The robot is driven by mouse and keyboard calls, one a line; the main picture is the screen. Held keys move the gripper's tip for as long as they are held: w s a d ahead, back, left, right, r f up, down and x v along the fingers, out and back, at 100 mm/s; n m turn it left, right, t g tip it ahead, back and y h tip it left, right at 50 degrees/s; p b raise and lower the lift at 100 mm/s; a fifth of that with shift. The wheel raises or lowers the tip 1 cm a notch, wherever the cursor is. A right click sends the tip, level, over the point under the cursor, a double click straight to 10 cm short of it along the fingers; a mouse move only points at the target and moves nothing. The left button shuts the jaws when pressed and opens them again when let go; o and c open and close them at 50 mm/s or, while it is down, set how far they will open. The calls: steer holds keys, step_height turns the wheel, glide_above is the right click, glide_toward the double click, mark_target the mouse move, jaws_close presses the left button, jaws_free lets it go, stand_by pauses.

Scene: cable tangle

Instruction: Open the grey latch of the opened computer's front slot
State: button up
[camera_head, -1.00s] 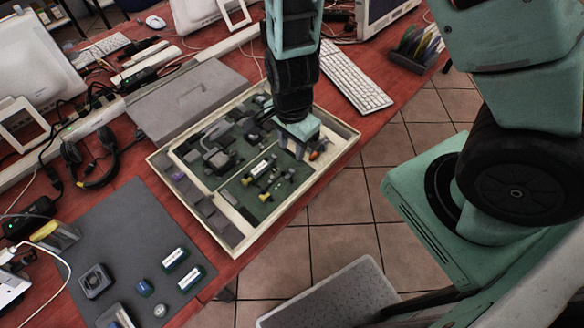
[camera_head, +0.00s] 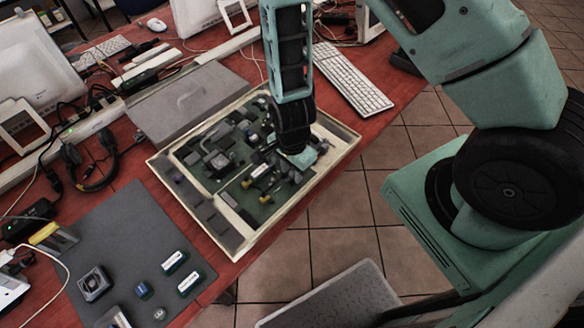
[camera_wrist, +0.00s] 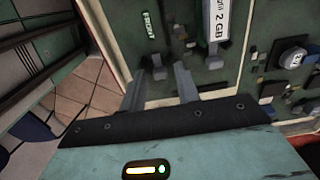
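The opened computer (camera_head: 252,240) is a pale open case on the red table, with a green circuit board inside. My gripper (camera_head: 298,158) is low over the board's right part in the head view and hides what is under it. In the wrist view my gripper (camera_wrist: 160,78) shows two grey fingers standing apart. A small grey latch (camera_wrist: 157,64) sits at the slot end below a "FRONT" label (camera_wrist: 149,26), just ahead of and between the fingertips. I cannot tell whether they touch it. A white-labelled 2 GB module (camera_wrist: 215,22) is in the neighbouring slot.
A grey lid panel (camera_head: 190,100) lies behind the case. A dark mat (camera_head: 125,225) at the left holds a fan (camera_head: 94,283) and several small modules. A keyboard (camera_head: 350,80) is behind right. Floor lies beyond the table's front edge.

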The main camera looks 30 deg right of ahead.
jaws_close()
steer(key=shift+w+d, duration=0.25)
steer(key=shift+d, duration=0.55)
steer(key=shift+o, duration=1.2)
jaws_free()
step_height(320, 180, up, 18)
steer(key=p, duration=0.2)
steer(key=shift+f, duration=0.25)
steer(key=s+a+r+n, duration=0.4)
steer(key=s+r+n, duration=0.3)
steer(key=n, duration=0.4)
steer(key=s+a+r+n, duration=0.4)
steer(key=s+r+n, duration=0.3)
steer(key=n, duration=0.4)
steer(key=shift+y, duration=0.3)
